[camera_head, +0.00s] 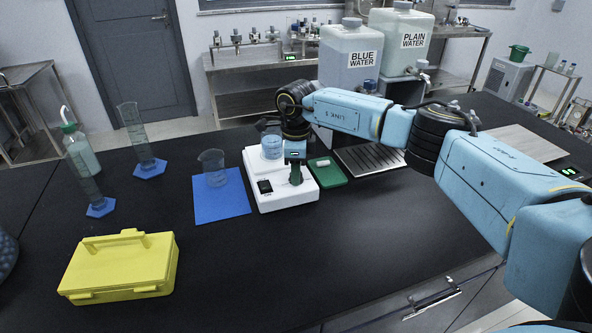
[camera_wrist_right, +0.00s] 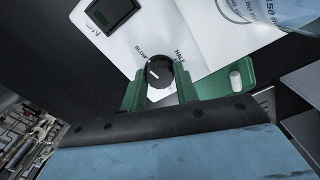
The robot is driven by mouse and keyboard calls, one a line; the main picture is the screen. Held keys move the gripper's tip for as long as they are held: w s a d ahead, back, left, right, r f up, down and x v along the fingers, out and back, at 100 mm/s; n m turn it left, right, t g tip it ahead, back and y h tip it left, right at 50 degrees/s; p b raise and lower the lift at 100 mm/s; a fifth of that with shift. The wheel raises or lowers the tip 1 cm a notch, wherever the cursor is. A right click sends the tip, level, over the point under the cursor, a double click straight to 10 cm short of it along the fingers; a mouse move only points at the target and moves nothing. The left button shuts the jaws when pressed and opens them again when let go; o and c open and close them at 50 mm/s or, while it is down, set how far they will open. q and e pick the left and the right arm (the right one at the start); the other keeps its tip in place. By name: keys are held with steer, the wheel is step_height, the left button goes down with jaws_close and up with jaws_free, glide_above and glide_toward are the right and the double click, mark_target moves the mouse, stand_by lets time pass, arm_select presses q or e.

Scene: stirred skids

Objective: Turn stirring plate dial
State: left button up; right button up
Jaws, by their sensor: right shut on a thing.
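In the head view the right gripper (camera_head: 295,176) covers the dial. My left gripper is not in view.
An empty beaker (camera_head: 212,168) stands on a blue mat (camera_head: 221,205) left of the plate. A green tray (camera_head: 328,172) with a white piece lies close on the right. A yellow case (camera_head: 120,265) is at front left.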

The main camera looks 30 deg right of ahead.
steer(key=o, duration=1)
step_height(320, 180, up, 14)
steer(key=shift+f, duration=0.25)
